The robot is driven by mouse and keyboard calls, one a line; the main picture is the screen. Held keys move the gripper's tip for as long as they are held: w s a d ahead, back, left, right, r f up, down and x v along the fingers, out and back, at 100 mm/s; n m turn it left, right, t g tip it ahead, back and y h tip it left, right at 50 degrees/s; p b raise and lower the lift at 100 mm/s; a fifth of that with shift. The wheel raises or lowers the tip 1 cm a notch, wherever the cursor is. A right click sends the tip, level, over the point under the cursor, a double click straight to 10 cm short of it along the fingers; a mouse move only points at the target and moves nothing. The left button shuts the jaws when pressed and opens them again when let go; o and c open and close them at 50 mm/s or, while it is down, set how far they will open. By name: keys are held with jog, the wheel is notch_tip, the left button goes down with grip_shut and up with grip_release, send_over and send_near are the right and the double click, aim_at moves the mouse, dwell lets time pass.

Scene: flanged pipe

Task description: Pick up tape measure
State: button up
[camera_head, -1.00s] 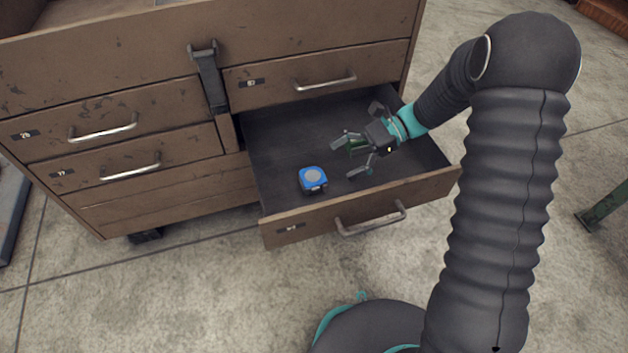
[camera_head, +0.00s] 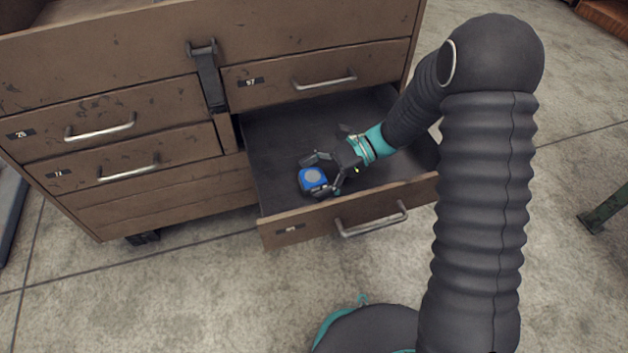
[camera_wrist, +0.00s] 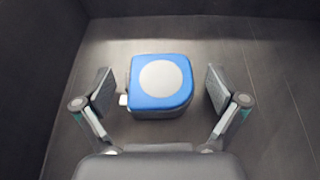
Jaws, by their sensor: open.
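A blue tape measure (camera_head: 312,180) with a round grey disc on its top lies on the floor of the open drawer (camera_head: 290,130). It also shows in the wrist view (camera_wrist: 160,84), with a small white tab at its left side. My gripper (camera_head: 326,175) is inside the drawer, open, with its fingers around the tape measure. In the wrist view, one finger stands on each side of my gripper (camera_wrist: 161,92), with a gap between each finger and the tape measure.
The drawer's front panel (camera_head: 350,212) with its metal handle (camera_head: 372,222) stands in front of my gripper. The brown cabinet (camera_head: 110,60) with closed drawers rises behind and to the left. The drawer floor around the tape measure is bare.

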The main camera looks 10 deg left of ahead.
jog(key=c, duration=1.4)
